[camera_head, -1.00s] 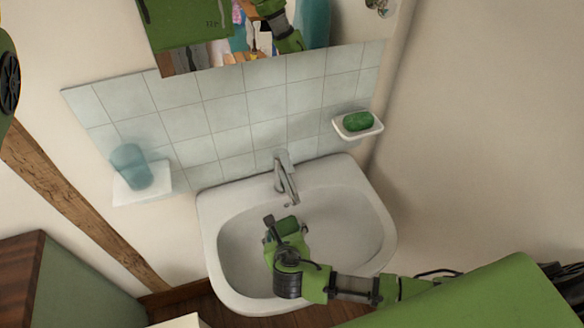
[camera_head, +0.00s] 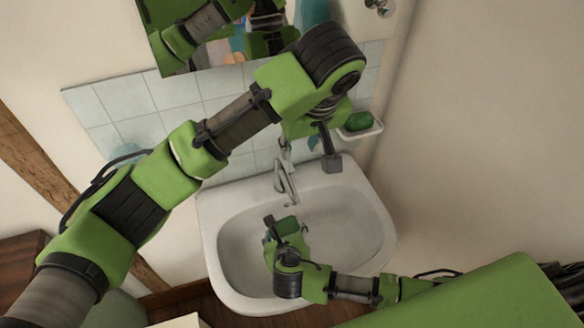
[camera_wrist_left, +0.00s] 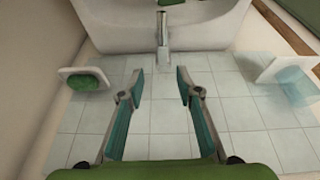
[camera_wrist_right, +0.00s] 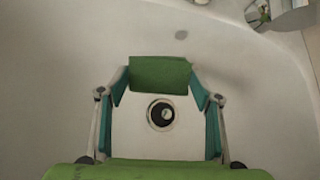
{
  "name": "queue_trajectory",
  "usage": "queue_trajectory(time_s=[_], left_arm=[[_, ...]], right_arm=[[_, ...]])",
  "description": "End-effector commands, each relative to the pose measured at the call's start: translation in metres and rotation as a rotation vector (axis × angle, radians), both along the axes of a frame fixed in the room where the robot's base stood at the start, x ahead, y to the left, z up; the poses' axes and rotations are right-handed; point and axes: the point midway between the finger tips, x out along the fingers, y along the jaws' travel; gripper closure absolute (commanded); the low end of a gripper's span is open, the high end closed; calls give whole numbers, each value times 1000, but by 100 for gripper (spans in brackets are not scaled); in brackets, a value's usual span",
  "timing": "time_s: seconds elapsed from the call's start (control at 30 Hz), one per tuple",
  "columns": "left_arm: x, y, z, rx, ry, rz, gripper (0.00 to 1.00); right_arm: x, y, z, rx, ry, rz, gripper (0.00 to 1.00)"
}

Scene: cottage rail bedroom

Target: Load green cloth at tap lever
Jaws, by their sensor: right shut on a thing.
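The green cloth (camera_head: 287,226) is a small block over the sink basin, held in my right gripper (camera_head: 283,228). The right wrist view shows the cloth (camera_wrist_right: 160,75) between the fingertips, with the drain below. The grey tap (camera_head: 285,180) stands at the back of the sink. Its lever on top is partly hidden by my left gripper (camera_head: 310,153), which hangs in front of the tiles. In the left wrist view the open, empty fingers (camera_wrist_left: 160,84) face the tiles, with the tap (camera_wrist_left: 162,45) beyond and centred between them, apart from both fingers.
The white sink (camera_head: 335,215) stands against the tiled wall. A soap dish (camera_head: 375,132) with green soap (camera_head: 358,122) is close behind the left gripper. A shelf (camera_wrist_left: 265,68) with a bluish glass (camera_wrist_left: 297,88) is on the tap's other side. A mirror (camera_head: 225,52) hangs above.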

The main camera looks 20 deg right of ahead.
Motion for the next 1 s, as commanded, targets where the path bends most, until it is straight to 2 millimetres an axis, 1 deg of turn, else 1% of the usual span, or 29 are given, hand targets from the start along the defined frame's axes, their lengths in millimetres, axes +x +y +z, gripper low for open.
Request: queue_trajectory(time_s=[0.03, 0.1, 0.17, 0.27, 0.5, 0.7, 0.83, 1.0], left_arm=[[-2, 1, -6, 15, -3, -8, 68], [-2, 2, -13, 28, -6, -13, 68], [0, 2, -18, 33, -7, -14, 68], [5, 3, -31, 33, -7, -12, 68], [24, 4, -75, 33, -6, -10, 68], [36, 4, -106, 31, -6, -12, 68], [41, 4, -116, 29, -7, -13, 68], [43, 4, -121, 29, -7, -13, 68]], right_arm=[[0, 0, 0, 0, 0, 0, 58], [0, 0, 0, 0, 0, 0, 58], [0, 0, 0, 0, 0, 0, 58], [0, 0, 0, 0, 0, 0, 58], [0, 0, 0, 0, 0, 0, 58], [0, 0, 0, 0, 0, 0, 58], [0, 0, 0, 0, 0, 0, 58], [0, 0, 0, 0, 0, 0, 58]])
